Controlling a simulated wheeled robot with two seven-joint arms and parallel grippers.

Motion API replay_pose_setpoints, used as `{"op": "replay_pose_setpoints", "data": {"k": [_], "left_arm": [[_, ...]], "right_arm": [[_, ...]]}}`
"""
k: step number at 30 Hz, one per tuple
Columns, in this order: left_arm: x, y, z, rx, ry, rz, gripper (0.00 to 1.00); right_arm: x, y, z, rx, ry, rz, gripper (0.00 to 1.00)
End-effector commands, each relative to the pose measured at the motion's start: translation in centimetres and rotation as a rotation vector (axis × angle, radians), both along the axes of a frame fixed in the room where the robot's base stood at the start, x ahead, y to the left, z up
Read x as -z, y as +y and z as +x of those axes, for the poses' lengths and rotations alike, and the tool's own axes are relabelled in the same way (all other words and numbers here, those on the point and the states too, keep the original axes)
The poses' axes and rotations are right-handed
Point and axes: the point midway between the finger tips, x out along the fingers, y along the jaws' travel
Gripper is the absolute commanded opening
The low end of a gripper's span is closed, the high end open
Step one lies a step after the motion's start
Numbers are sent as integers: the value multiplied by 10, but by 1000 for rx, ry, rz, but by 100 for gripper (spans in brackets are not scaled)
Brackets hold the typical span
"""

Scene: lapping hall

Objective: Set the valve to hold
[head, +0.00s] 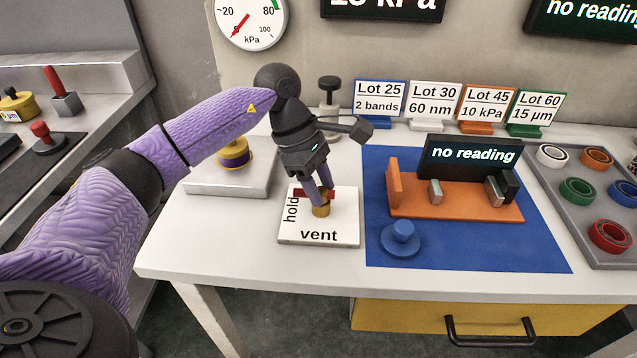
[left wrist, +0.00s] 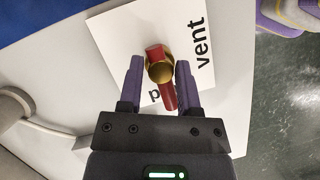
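The valve has a brass body (head: 321,210) and a red bar handle (head: 300,193), on a white plate (head: 343,233) marked "hold" on the left and "vent" at the front. My left gripper (head: 323,193) is over the valve, pointing down. In the left wrist view the handle (left wrist: 168,97) lies between the two open fingers (left wrist: 159,75), with a gap on each side. The handle runs roughly left-right in the head view, one end by the "hold" word, which it partly covers in the wrist view. My right gripper is in neither view.
A grey block with a brass-and-purple part (head: 235,154) stands left of the plate. To the right is a blue mat (head: 470,254) with an orange fixture (head: 455,207) and a blue knob (head: 400,236). A tray of coloured rings (head: 560,195) is farther right. A round gauge (head: 250,15) hangs behind.

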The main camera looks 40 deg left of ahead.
Motion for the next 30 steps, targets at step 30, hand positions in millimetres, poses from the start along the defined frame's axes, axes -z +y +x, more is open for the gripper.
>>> {"op": "replay_pose_setpoints", "data": {"k": [30], "left_arm": [[-92,38,-5,-1,2,2,71]], "right_arm": [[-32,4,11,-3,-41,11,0]]}}
